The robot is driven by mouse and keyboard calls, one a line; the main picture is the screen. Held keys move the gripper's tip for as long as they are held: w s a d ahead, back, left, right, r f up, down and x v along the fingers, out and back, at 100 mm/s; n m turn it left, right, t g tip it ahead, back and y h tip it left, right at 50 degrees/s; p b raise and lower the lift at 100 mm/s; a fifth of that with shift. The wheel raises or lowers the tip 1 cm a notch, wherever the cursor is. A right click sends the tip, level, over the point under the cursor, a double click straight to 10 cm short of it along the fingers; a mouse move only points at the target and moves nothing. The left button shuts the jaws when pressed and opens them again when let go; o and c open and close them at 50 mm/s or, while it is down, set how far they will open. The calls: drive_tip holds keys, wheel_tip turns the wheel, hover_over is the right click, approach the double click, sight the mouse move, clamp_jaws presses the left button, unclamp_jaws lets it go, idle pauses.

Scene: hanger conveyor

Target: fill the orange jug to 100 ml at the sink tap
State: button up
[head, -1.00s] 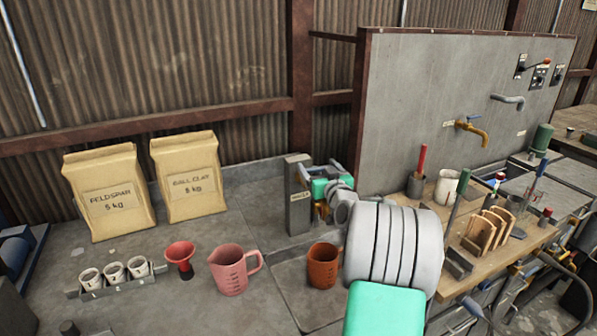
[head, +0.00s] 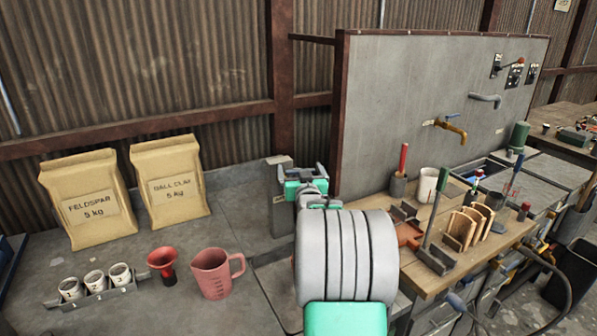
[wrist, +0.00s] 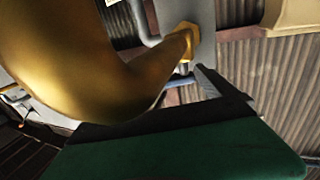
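The orange jug is hidden behind my arm in the head view now; a second earlier it stood on the bench right of the pink jug. The brass sink tap (head: 450,128) with a blue handle sticks out of the grey wall panel. My gripper (head: 308,172) shows in part beyond my arm, next to the grey post, away from that tap. Its fingertips are unclear. In the wrist view a large curved brass piece (wrist: 90,65) fills the left, close to the camera, above a dark green block. I cannot tell whether my gripper is open or holds anything.
A pink jug (head: 217,272), red funnel (head: 162,263) and several small cups stand left of my arm. Two paper bags (head: 88,200) stand behind. A grey post (head: 280,205) is near my gripper. A wooden board (head: 480,240) with tools lies right; an orange-brown piece (head: 409,235) shows beside my arm.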

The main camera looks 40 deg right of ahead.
drive_tip(key=shift+o, duration=0.2)
drive_tip(key=b+v, duration=0.2)
drive_tip(key=v, duration=0.5)
drive_tip(key=shift+s+a, duration=0.25)
drive_tip(key=shift+s, duration=0.1)
idle(0.8)
